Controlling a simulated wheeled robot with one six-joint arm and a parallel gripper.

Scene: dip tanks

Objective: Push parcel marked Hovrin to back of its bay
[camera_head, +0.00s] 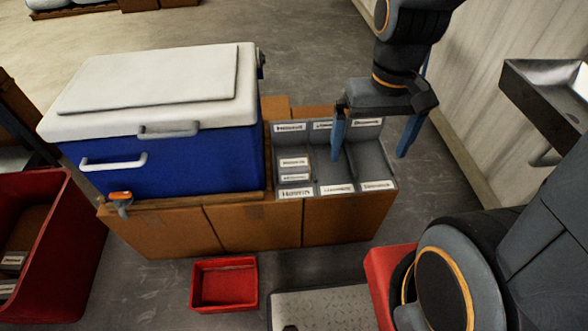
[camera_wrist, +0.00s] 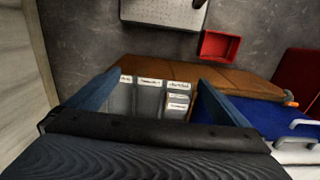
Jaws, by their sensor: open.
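A grey divided bay tray (camera_head: 388,160) stands on the cardboard boxes, with three bays and labels along its front and back edges. The front-left label (camera_head: 296,193) seems to read Hovrin. Two small labelled parcels (camera_head: 294,163) sit one behind the other in that left bay; their print is too small to read surely. They also show in the wrist view (camera_wrist: 178,97). The middle and right bays look empty. My gripper (camera_head: 369,157) is open with blue fingers, one over the middle bay and the other beyond the tray's right side. It holds nothing in the wrist view (camera_wrist: 159,75).
A blue cooler with a white lid (camera_head: 180,155) stands close on the tray's left. Cardboard boxes (camera_head: 250,225) support both. A small red bin (camera_head: 224,285) and a larger red crate (camera_head: 75,230) are on the floor. A metal sink (camera_head: 545,110) is at right.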

